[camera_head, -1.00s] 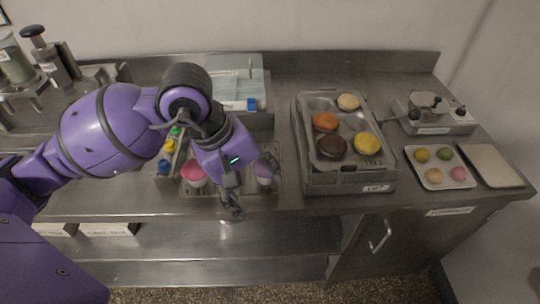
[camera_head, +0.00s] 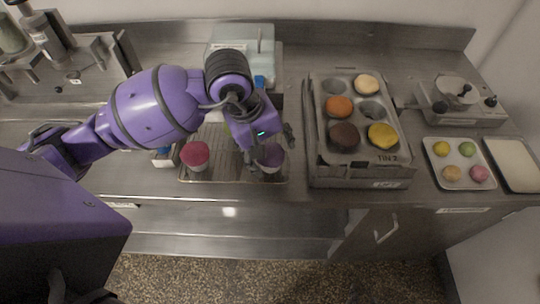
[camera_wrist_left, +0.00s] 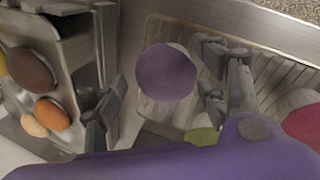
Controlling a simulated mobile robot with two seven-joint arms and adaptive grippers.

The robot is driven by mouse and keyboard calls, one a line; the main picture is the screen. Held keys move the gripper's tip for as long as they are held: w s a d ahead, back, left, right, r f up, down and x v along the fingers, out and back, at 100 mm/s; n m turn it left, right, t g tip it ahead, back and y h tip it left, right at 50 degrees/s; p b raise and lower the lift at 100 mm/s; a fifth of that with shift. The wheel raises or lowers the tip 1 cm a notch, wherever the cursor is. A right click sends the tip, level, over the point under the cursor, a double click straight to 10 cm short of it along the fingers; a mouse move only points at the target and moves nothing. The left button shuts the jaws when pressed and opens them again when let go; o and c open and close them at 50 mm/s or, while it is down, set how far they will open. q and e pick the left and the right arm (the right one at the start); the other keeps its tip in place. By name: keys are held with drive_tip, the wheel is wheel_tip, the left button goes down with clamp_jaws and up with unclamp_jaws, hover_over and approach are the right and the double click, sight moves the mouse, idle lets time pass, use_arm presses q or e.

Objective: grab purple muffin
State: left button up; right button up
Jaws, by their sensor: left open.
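The purple muffin (camera_head: 271,157) sits in a pale cup on a wire rack (camera_head: 232,176) on the counter. My left gripper (camera_head: 270,148) is above and around it, pointing down, with its fingers apart. In the left wrist view the purple muffin (camera_wrist_left: 166,72) shows between the open fingers of my left gripper (camera_wrist_left: 168,90), nearer the right-hand finger. I cannot tell whether either finger touches it. My right gripper is not in view.
A red-pink muffin (camera_head: 195,155) stands to the left on the same rack. A muffin tin (camera_head: 318,130) with several tops stands close to the right. A small tray of macarons (camera_head: 434,176) lies farther right. The counter in front of the rack is clear.

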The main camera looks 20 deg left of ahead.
use_arm(q)
drive_tip(key=shift+f, duration=0.3)
drive_tip(key=c, duration=0.8)
drive_tip(key=shift+c, duration=0.2)
